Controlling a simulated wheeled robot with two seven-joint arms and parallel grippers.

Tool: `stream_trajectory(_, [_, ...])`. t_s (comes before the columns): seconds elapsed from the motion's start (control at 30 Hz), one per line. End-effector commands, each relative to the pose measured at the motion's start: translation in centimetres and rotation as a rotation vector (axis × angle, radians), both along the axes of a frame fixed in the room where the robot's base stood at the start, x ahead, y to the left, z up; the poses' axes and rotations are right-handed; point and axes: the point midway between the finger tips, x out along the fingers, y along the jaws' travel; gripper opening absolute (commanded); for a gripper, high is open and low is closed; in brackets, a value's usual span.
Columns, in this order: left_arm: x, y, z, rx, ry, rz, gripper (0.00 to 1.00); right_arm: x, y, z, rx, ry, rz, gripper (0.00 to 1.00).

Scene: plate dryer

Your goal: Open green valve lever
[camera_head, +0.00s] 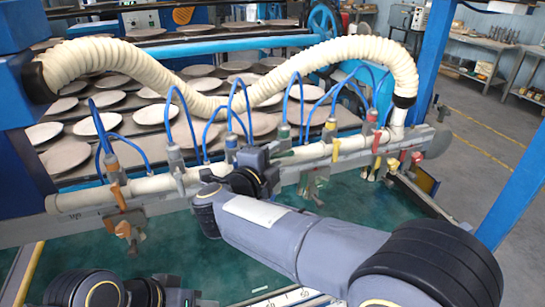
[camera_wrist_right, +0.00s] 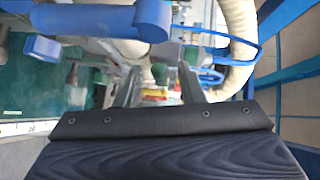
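A row of valves sits along the cream pipe (camera_head: 155,184) in the head view. A green-topped valve (camera_head: 283,131) stands just right of my right gripper (camera_head: 262,158), with what looks like its green lever (camera_head: 285,154) below. My right gripper is at the pipe, partly hidden by its own wrist. In the right wrist view its two fingers (camera_wrist_right: 160,88) are apart, with no object clearly held. A dark green part (camera_wrist_right: 160,73) shows beyond and between them. My left arm is low at the left; its fingertips are not clear.
An orange lever (camera_head: 118,196) is to the left; yellow (camera_head: 335,150) and red (camera_head: 417,157) levers are to the right. Thin blue hoses (camera_head: 240,95) arch over the valves. A thick cream hose (camera_head: 200,62) loops behind. A blue bar (camera_wrist_right: 95,20) is close in the wrist view.

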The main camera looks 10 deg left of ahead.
Motion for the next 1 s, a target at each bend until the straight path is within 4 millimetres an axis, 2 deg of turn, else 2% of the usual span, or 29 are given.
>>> stream_trajectory(0.1, [0.0,0.0,0.0,0.0,0.0,0.0,0.36,0.0,0.0,0.0,0.0,0.0,0.0,0.33])
stream_trajectory(0.37, [0.0,0.0,0.0,0.0,0.0,0.0,0.36,0.0,0.0,0.0,0.0,0.0,0.0,0.0])
stream_trajectory(0.67, [0.0,0.0,-0.5,0.0,0.0,0.0,0.36,-0.1,0.0,-0.3,-0.022,-0.013,0.0,0.0])
stream_trajectory(1.0, [0.0,0.0,-3.7,0.0,0.0,0.0,0.36,0.0,-0.1,-1.8,-0.186,-0.124,0.0,0.0])
